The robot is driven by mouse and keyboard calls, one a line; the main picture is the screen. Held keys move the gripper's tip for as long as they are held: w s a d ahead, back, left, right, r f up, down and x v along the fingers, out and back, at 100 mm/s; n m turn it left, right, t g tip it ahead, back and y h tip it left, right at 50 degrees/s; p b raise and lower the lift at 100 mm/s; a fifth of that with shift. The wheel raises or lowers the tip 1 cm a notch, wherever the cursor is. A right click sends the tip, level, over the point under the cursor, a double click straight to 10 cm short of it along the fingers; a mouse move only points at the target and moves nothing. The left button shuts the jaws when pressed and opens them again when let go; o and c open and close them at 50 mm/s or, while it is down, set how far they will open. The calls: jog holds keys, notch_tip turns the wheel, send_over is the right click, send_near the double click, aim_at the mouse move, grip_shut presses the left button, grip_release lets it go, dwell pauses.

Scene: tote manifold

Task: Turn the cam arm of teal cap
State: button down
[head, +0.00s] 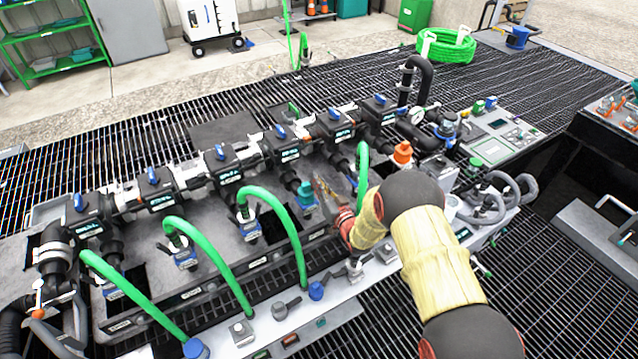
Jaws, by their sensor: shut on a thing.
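The teal cap (306,194) sits on a port in the middle of the manifold, between a green-hosed port on its left and another on its right. My gripper (319,188) comes in from the right, with its fingertips beside the teal cap. It is shut on what seems to be the cap's cam arm, which is too small and too covered by the fingers to make out clearly. My arm hides the deck just right of the cap.
Green hoses (286,222) arch over the front of the manifold, one close on each side of my gripper. An orange cap (402,152) stands to the right, behind my arm. A blue cap (316,290) sits on the front ledge. A row of blue-handled valves (220,152) runs behind.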

jog(key=shift+f, duration=0.1)
jog(key=c, duration=2)
grip_release()
jog(key=shift+o, duration=0.4)
jog(key=v, duration=0.8)
jog(key=shift+w, duration=0.1)
